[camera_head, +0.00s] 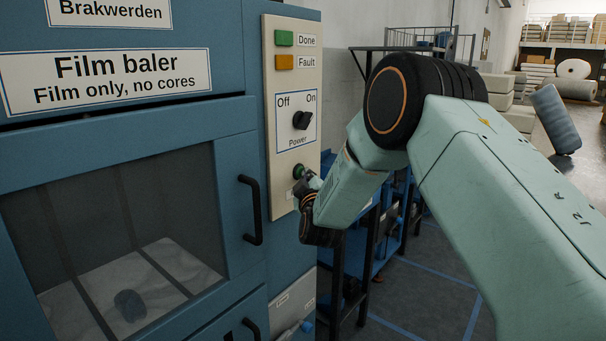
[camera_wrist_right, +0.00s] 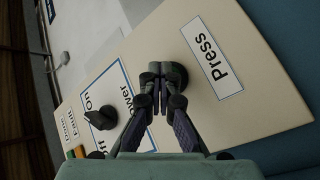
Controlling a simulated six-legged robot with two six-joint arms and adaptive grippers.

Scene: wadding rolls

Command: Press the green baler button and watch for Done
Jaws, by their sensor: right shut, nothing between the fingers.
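The film baler (camera_head: 235,65) is blue with a pale control panel (camera_head: 309,95). The green button (camera_head: 298,171) sits low on that panel. My right gripper (camera_head: 303,187) is shut and empty, its fingertips at or just in front of the button's lower right side; I cannot tell whether they touch it. The green Done lamp (camera_head: 284,38) is above the orange Fault lamp (camera_head: 284,62); I cannot tell whether either is lit. My left gripper is out of view.
The black power knob (camera_head: 301,120) is above the button, between the Off and On marks. The baler's black door handle (camera_head: 251,210) stands out left of the panel. A dark grey lump (camera_head: 130,305) lies behind the window. Blue shelving (camera_head: 395,225) stands right of the baler.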

